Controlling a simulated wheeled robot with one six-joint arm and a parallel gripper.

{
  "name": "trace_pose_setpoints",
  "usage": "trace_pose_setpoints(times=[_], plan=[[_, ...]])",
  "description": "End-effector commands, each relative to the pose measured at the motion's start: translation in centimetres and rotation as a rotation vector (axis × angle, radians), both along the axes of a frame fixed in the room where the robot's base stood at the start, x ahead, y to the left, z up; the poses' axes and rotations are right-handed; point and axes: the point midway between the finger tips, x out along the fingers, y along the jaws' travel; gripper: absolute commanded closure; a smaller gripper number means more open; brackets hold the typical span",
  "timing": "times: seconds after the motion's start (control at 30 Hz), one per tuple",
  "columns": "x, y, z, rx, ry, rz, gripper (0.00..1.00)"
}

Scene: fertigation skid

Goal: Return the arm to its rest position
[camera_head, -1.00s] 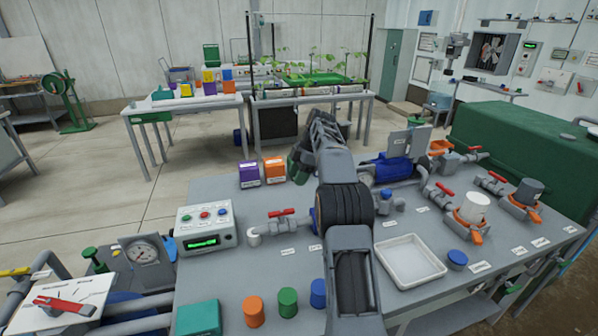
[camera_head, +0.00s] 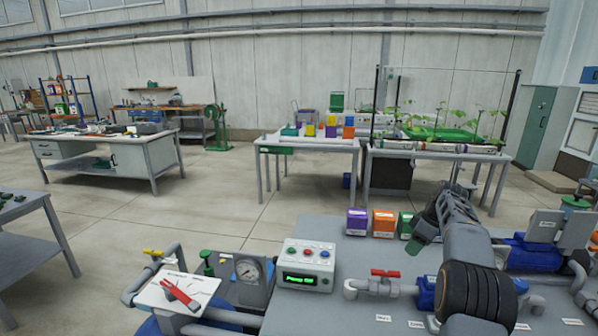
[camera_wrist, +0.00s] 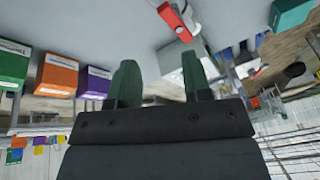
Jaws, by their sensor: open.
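My gripper (camera_wrist: 158,84) shows in the wrist view with its two green fingers apart and nothing between them. In the head view my arm rises from the lower right over the grey skid table (camera_head: 330,225). There my gripper (camera_head: 420,236) is partly hidden at the arm's far end, just right of the green box (camera_head: 405,225). The arm is bent and stands above the tabletop.
Purple (camera_head: 357,222) and orange (camera_head: 383,223) boxes stand near the table's back edge. A control box (camera_head: 305,264), a red-handled valve (camera_head: 385,273) and a blue pump (camera_head: 530,254) are close to the arm. Open floor (camera_head: 220,205) lies to the left.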

Motion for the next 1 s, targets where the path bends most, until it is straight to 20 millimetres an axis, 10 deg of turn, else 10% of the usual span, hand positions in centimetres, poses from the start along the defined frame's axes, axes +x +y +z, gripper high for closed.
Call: trace_pose_setpoints(times=[0.13,0.5,0.8,1.0], plan=[[-2.7,1.3,-2.5,-0.035,0.149,-0.388,0.55],[-14.3,10.1,-1.1,-0.145,0.203,-0.953,0.55],[-25.7,16.2,-0.8,-0.163,0.099,-1.045,0.55],[-29.8,18.3,-0.2,-0.155,0.029,-0.968,0.55]])
